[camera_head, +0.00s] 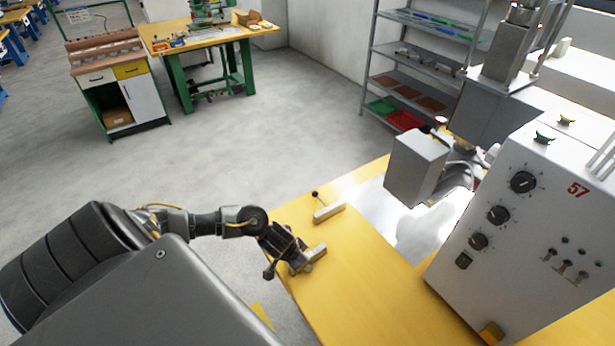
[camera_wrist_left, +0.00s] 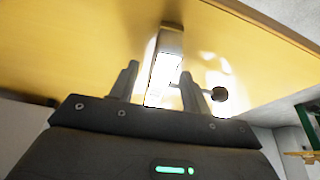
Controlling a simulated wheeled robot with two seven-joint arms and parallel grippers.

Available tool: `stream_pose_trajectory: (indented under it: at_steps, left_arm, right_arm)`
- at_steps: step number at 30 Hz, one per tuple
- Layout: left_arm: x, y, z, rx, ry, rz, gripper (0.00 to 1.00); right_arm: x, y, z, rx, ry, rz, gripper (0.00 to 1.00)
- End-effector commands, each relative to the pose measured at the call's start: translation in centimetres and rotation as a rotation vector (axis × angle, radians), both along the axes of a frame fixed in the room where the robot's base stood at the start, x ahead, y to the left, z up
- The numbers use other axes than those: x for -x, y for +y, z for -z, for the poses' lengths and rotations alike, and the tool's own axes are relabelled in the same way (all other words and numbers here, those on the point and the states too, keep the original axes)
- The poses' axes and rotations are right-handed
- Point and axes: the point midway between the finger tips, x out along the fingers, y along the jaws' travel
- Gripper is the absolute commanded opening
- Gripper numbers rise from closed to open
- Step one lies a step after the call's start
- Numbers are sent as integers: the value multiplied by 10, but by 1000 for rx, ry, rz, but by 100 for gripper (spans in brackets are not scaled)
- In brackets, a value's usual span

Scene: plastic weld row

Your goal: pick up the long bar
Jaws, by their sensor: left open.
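A pale bar (camera_head: 318,252) lies on the yellow table top (camera_head: 362,275) near its left edge, partly hidden by my left gripper (camera_head: 297,262). In the left wrist view the bar (camera_wrist_left: 169,45) runs away from between the two fingers of the left gripper (camera_wrist_left: 160,72), which is open around its near end. I cannot tell whether the fingers touch it. A thin rod with a black knob (camera_wrist_left: 219,94) shows beside the right finger. A second pale bar (camera_head: 328,213), with a black-knobbed rod, lies farther back on the table. My right gripper is not in view.
A large grey machine (camera_head: 535,240) with dials stands on the right of the table, with a grey block-shaped head (camera_head: 415,166) left of it. A metal shelf (camera_head: 420,70) and a green workbench (camera_head: 205,45) stand behind. The table's front middle is clear.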

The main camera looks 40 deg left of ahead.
Motion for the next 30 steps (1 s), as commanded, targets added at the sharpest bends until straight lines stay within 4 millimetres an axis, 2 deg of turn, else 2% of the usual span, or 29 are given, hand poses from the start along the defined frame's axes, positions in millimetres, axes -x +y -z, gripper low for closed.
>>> stream_pose_trajectory:
  at_steps: [9, 20, 30]
  left_arm:
    - [-3, -1, 6, 0, -1, 1, 47]
    - [-3, 0, 6, -1, -1, 0, 0]
    - [-3, 0, 4, 0, -3, 0, 0]
  right_arm:
    - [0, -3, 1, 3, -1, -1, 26]
    - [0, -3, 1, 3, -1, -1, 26]
    - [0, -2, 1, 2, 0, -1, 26]
